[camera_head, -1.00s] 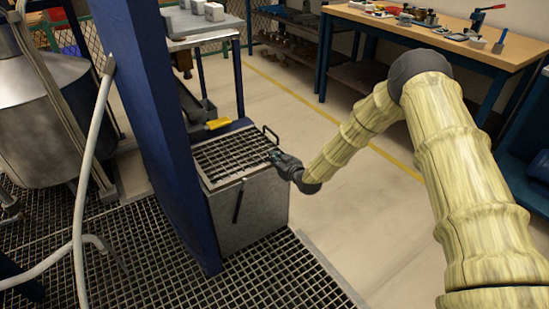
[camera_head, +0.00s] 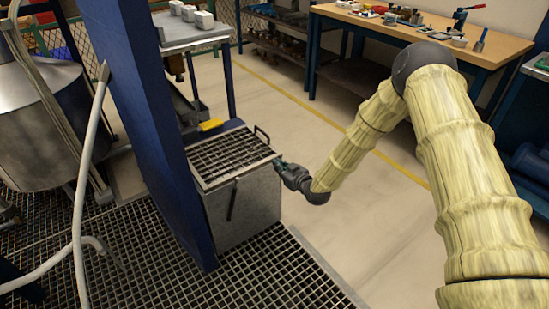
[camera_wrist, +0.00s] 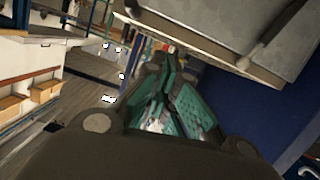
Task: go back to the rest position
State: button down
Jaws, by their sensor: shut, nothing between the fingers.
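My gripper (camera_head: 281,165) is at the end of my arm, beside the right edge of the grey metal box with a grid top (camera_head: 248,212). In the wrist view, its green-padded fingers (camera_wrist: 172,108) are together with nothing between them. The box's grey wall (camera_wrist: 250,25) is close above the fingers in that view. I cannot tell whether the fingertips touch the box.
A blue post (camera_head: 140,120) stands left of the box, with a pale hose (camera_head: 85,150) further left. A small table (camera_head: 200,35) with white blocks stands behind. A wooden workbench (camera_head: 400,35) is at the back right. The floor (camera_head: 300,130) between is clear.

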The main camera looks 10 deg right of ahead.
jog(key=s+d+f+m+g+h, duration=0.1)
jog(key=s+f+m+g+h, duration=0.15)
jog(key=s+f, duration=0.75)
jog(key=s+d+f+m+g+h, duration=0.1)
jog(key=s+f+g, duration=0.3)
jog(key=s, duration=0.9)
jog(key=s+d+f+m+g+h, duration=0.1)
jog(key=s+d+g, duration=0.15)
jog(key=s, duration=0.85)
jog(key=s+d+f+m+g+h, duration=0.1)
jog(key=s+d+g, duration=0.15)
jog(key=s, duration=0.85)
jog(key=s+d+f+m+g+h, duration=0.15)
jog(key=s+d, duration=0.25)
jog(key=s, duration=0.8)
notch_tip(320, 180, up, 22)
jog(key=p, duration=2.2)
jog(key=shift+s+r+g, duration=0.2)
jog(key=shift+g, duration=0.1)
